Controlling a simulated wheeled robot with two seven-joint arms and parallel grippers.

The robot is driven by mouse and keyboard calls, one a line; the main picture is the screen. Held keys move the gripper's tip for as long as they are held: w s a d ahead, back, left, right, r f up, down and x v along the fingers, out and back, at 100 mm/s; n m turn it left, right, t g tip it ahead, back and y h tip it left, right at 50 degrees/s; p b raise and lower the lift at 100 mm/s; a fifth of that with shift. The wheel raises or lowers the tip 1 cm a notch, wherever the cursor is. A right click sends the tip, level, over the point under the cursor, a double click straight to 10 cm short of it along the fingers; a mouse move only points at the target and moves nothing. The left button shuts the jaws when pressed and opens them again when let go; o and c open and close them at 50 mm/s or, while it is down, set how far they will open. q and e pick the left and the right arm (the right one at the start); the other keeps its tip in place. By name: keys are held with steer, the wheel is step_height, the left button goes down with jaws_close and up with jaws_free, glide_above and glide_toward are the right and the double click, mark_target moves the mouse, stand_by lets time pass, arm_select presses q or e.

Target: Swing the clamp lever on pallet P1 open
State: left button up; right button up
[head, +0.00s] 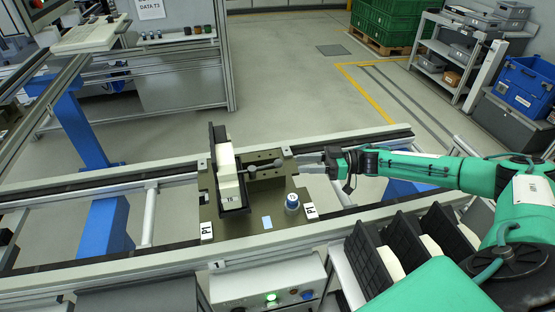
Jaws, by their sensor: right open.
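Pallet P1 (240,225) is a brown-olive plate on the conveyor rails, with white P1 labels at its front corners. A white block in a black holder (228,175) stands on its left part. The clamp lever (266,165) is a thin grey rod with a knob, pointing right from beside the block, above a brown fixture block. My right gripper (299,163) comes in from the right, open, with its fingertips just right of the lever's end. A small gap seems to remain between them; contact is hard to tell. My left gripper is out of view.
A blue-and-white round part (292,202) stands on the pallet's right side, below my right gripper. Black holders with white blocks (395,262) stand in front at right. A control box with a green light (270,291) is below the front rail. The conveyor left of the pallet is clear.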

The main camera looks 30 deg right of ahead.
mark_target(279, 164)
steer(key=p+x, duration=0.2)
steer(key=x, duration=0.5)
steer(key=shift+w+a+r, duration=0.1)
steer(key=shift+w+a, duration=0.05)
steer(key=shift+a, duration=0.05)
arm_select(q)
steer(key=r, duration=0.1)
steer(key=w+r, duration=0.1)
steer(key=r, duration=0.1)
arm_select(e)
steer(key=shift+w+a, duration=0.2)
steer(key=shift+a, duration=0.15)
jaws_close()
